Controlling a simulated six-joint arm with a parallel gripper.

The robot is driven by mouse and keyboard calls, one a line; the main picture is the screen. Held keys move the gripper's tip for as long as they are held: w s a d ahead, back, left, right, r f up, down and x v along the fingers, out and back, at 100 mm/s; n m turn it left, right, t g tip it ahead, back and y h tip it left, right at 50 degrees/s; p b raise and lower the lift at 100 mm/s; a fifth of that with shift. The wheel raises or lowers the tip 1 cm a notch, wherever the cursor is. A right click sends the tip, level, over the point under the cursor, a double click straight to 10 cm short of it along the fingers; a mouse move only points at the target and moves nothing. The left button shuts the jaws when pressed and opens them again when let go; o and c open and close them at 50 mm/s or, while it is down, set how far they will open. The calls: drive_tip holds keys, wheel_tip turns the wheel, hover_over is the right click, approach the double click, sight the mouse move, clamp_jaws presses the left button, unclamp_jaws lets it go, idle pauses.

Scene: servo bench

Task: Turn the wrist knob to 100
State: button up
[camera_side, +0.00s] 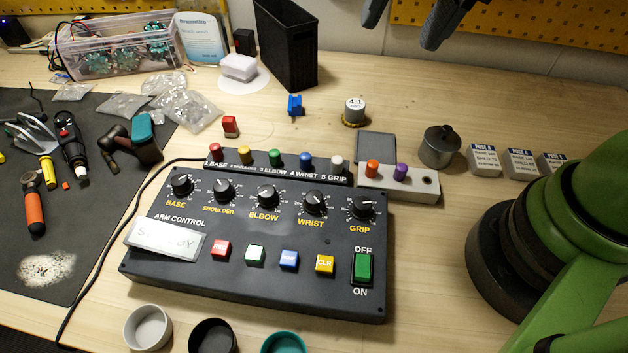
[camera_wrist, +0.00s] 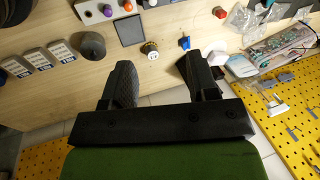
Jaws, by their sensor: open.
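The wrist knob (camera_side: 315,202) is a round black knob above the yellow WRIST label on the black arm control box (camera_side: 215,275). It is fourth in the row, between the elbow and grip knobs. A light pointer mark shows on it, but its exact reading is too small to tell. My gripper (camera_side: 405,25) is at the top edge of the side view, far behind and above the box, with its dark fingers apart. In the wrist view my gripper (camera_wrist: 156,72) is open with nothing between its fingers. The wrist knob is not in the wrist view.
Other knobs, such as the grip knob (camera_side: 362,207) and elbow knob (camera_side: 264,199), stand close by. A row of coloured pegs on a black strip (camera_side: 330,178) lies behind the box. A grey canister (camera_side: 440,147) stands right. A black bin (camera_side: 287,45) stands at the back.

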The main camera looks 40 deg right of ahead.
drive_tip(key=w+a+f+m+g, duration=0.1)
drive_tip(key=w+a+f+g, duration=0.1)
drive_tip(key=a+f, duration=0.3)
drive_tip(key=m+h, duration=0.2)
approach(314, 197)
drive_tip(key=shift+g, duration=0.4)
drive_tip(key=f, duration=0.9)
drive_tip(key=shift+w+f, duration=0.1)
drive_tip(key=shift+w, duration=0.25)
drive_tip(key=c, duration=0.9)
